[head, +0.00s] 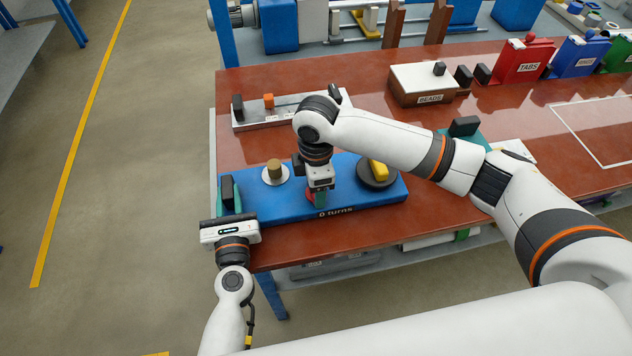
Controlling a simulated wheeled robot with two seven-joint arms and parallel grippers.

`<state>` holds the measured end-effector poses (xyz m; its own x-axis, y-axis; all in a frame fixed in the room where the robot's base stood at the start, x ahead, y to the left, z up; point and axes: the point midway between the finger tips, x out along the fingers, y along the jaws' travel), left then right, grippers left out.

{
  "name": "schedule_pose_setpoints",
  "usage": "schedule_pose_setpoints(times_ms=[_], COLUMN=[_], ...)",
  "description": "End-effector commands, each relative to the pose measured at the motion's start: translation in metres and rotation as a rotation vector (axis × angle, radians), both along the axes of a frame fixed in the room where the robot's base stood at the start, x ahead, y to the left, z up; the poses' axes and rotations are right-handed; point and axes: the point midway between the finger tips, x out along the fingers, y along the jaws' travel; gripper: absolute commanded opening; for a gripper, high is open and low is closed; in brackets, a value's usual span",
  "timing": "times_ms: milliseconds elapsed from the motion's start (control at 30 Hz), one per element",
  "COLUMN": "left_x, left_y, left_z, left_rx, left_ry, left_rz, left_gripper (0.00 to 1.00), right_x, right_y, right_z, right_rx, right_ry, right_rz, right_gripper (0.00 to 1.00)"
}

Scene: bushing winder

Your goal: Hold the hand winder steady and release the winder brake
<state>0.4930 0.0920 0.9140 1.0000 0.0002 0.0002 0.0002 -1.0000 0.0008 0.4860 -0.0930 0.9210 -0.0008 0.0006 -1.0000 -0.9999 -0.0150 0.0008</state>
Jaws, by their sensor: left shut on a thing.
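The blue hand winder (265,208) lies at the table's front left corner, with a "0 turns" label on its front. A brass post on a pale disc (274,172) stands on its left part, and a dark round wheel with a yellow handle (379,172) is on its right. My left gripper (230,197) is shut on the black grip block (227,188) at the winder's left end. My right gripper (317,196) points down at the winder's middle, at a small red part (310,194), probably the brake. The gripper partly hides that part, and its finger gap is unclear.
A metal tray with an orange block (268,101) lies behind the winder. A "BEADS" box (423,88) and red (522,62), blue and green bins stand at the back right. My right arm crosses the table's middle. A white-outlined area at right is clear.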

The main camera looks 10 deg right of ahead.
Motion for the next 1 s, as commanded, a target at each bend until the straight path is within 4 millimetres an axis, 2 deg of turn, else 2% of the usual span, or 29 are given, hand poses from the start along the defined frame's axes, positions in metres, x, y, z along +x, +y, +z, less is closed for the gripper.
schedule_pose_setpoints(times_ms=[133,167,267,533,667,767,1000], left_x=[0.0,0.0,0.0,0.0,0.0,0.0,0.0], left_y=[0.0,0.0,0.0,0.0,0.0,0.0,0.0], left_z=[-0.001,-0.001,-0.001,-0.001,-0.001,-0.001,-0.001], left_rx=[0.002,0.002,0.002,0.002,0.002,0.002,0.001], left_ry=[0.003,0.003,0.003,0.002,0.002,0.002,0.002], left_rz=[0.0,0.0,0.0,-0.001,-0.001,-0.001,-0.001], left_gripper=[0.0,0.0,0.0,0.0,0.0,0.0,0.0], right_x=[0.001,0.001,0.0,0.0,0.001,0.001,0.001], right_y=[0.0,0.0,0.0,0.0,0.0,0.0,0.0], right_z=[0.002,0.002,0.001,0.001,0.008,0.024,0.076], right_rx=[0.001,0.001,0.001,0.0,0.0,0.001,0.002], right_ry=[-0.003,-0.003,-0.003,-0.001,-0.002,-0.004,-0.005], right_rz=[0.003,0.003,0.002,0.001,0.0,0.001,0.002], right_gripper=[0.41,0.68,0.85,0.85,0.85,0.85,0.85])
